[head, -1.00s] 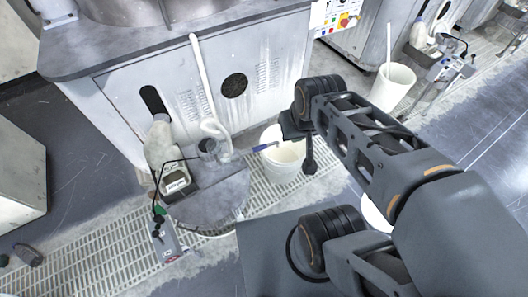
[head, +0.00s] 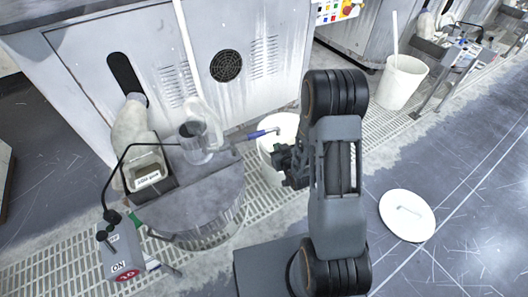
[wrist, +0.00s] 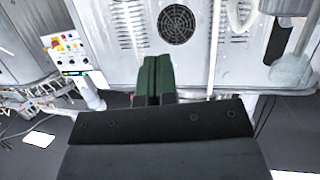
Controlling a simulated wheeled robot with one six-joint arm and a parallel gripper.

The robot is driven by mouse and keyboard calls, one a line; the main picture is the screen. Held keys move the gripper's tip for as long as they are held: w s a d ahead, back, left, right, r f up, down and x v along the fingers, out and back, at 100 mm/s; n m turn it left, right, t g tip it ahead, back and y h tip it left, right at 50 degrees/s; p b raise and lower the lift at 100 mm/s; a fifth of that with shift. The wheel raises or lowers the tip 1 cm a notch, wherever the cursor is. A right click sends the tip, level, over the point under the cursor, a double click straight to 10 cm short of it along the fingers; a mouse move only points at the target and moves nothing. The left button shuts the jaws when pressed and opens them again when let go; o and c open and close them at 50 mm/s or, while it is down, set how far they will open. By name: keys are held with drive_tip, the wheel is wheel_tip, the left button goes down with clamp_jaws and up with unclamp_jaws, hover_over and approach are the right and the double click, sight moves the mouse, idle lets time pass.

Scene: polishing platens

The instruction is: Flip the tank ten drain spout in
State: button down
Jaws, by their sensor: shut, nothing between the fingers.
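The tank (head: 195,215) is a round metal drum with a flat grey top, standing on the floor grating. A red plate below the ON label (head: 127,274) in front of it seems to read 10. A thin spout with a blue part (head: 262,133) sticks out to the right from the tank, its tip over the white bucket (head: 268,163). My gripper (head: 280,160) is in front of the bucket, just below and right of the spout tip. Contact cannot be told. In the wrist view its green fingers (wrist: 153,80) are together and empty; the spout is not clear there.
A grey machine cabinet (head: 260,90) with a round vent stands behind. A white lid (head: 407,215) lies on the floor at right. Another bucket (head: 402,82) stands at the back right.

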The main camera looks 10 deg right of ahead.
sight(259, 134)
drive_tip(key=shift+t, duration=0.7)
drive_tip(key=f+b, duration=0.1)
drive_tip(key=f, duration=0.1)
drive_tip(key=s+f, duration=0.1)
drive_tip(key=f, duration=0.1)
drive_tip(key=shift+s+a+f+b, duration=0.1)
drive_tip(key=shift+f+b, duration=0.3)
drive_tip(key=b+x, duration=0.4)
drive_tip(key=x, duration=1)
drive_tip(key=shift+a, duration=0.25)
drive_tip(key=shift+r+y, duration=0.1)
drive_tip(key=shift+y, duration=0.3)
